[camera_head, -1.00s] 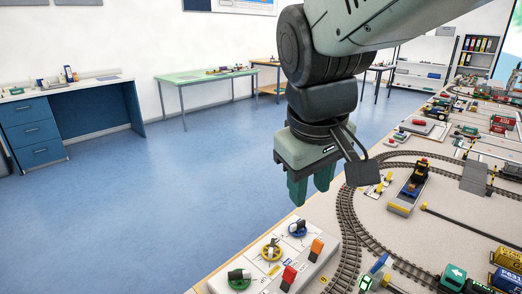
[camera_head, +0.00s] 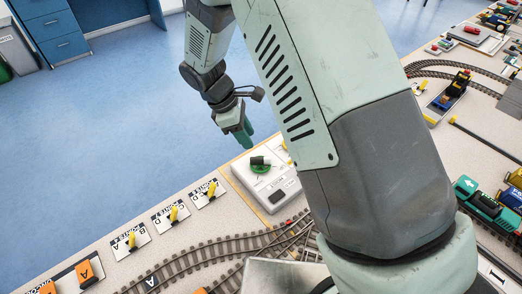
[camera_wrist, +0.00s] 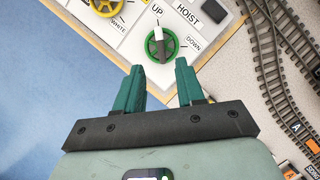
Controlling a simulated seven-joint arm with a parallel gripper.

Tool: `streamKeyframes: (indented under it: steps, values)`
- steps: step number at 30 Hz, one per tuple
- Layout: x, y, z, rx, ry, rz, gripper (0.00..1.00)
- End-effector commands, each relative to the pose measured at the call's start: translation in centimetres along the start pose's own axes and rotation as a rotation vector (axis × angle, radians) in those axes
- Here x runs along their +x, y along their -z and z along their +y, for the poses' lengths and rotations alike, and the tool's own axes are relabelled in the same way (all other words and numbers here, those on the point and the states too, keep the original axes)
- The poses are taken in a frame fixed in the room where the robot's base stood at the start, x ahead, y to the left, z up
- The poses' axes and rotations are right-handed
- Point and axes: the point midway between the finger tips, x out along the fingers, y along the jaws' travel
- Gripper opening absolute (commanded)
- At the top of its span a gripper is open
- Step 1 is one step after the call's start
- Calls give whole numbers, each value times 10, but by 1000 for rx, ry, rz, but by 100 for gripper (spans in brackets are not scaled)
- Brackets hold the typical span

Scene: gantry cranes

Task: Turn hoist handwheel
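The hoist handwheel is a green wheel with a dark and white handle bar across it, on the white control box (camera_head: 281,191). It shows in the head view (camera_head: 260,166) and at the top middle of the wrist view (camera_wrist: 170,53), near the labels "HOIST", "UP" and "DOWN". My gripper (camera_head: 246,138) is at the box's left edge in the head view, above and just behind the wheel. In the wrist view its two green fingers (camera_wrist: 160,66) are apart and empty, pointing at the wheel. No contact with the wheel shows.
A yellow handwheel (camera_wrist: 106,5) sits left of the green one in the wrist view. Yellow point levers (camera_head: 174,214) stand along the table edge. Tracks (camera_head: 215,252) run beside the box. My arm hides much of the box and table. Open floor lies left.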

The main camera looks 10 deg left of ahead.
Motion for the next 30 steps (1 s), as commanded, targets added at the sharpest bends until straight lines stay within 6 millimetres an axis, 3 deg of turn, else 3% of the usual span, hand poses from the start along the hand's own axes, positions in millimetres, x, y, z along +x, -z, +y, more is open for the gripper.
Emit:
streamKeyframes:
  steps: [9,15,28,30]
  values:
    - [60,-1,-1,2,4,-2,38]
    - [87,-1,-1,4,2,-1,38]
    - [97,-1,0,5,0,1,38]
    - [97,-1,0,5,1,1,28]
